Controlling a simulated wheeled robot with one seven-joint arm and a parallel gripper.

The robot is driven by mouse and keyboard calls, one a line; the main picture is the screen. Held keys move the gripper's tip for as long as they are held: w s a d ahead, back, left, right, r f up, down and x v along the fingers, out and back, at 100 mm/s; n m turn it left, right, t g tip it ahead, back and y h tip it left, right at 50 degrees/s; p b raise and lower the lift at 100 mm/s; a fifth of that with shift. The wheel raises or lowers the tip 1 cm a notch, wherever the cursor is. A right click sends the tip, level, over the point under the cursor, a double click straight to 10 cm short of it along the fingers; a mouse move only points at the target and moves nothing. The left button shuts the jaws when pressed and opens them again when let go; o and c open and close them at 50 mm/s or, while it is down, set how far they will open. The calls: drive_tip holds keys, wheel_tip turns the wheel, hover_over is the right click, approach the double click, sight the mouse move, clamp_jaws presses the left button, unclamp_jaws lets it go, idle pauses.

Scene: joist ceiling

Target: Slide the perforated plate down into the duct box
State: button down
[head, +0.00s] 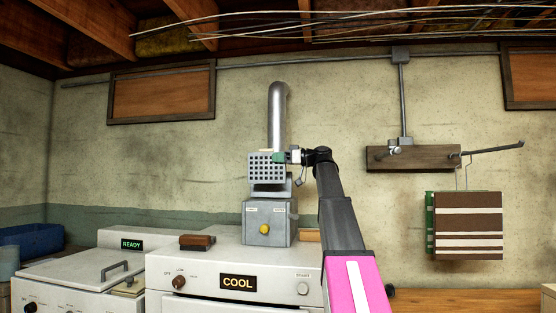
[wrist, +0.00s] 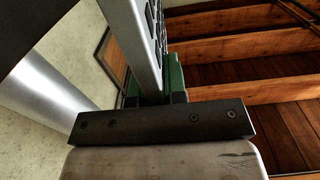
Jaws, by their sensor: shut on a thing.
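The perforated plate (head: 266,170) is a light grey plate with a grid of dark holes, held roughly upright above the duct box (head: 268,232). The duct box is grey with a yellow knob on its front and stands on the white machine. My gripper (head: 281,157) is shut on the plate's upper right part. In the wrist view the plate (wrist: 143,38) appears nearly edge-on between the green pads of my gripper (wrist: 154,88). The box's opening is hidden, and I cannot tell whether the plate's lower edge touches anything.
A silver duct pipe (head: 277,105) rises behind the plate. The white machine (head: 215,258) shows COOL and has a brown handle (head: 197,242) on top. A second machine (head: 75,270) shows READY. Striped cloth (head: 468,226) hangs from a wall hook at right.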

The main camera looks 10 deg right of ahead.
sight(278, 179)
drive_tip(key=shift+f, duration=2.9)
drive_tip(key=shift+f, duration=2.2)
drive_tip(key=shift+r, duration=0.15)
drive_tip(key=shift+r, duration=1.75)
drive_tip(key=shift+f, duration=0.95)
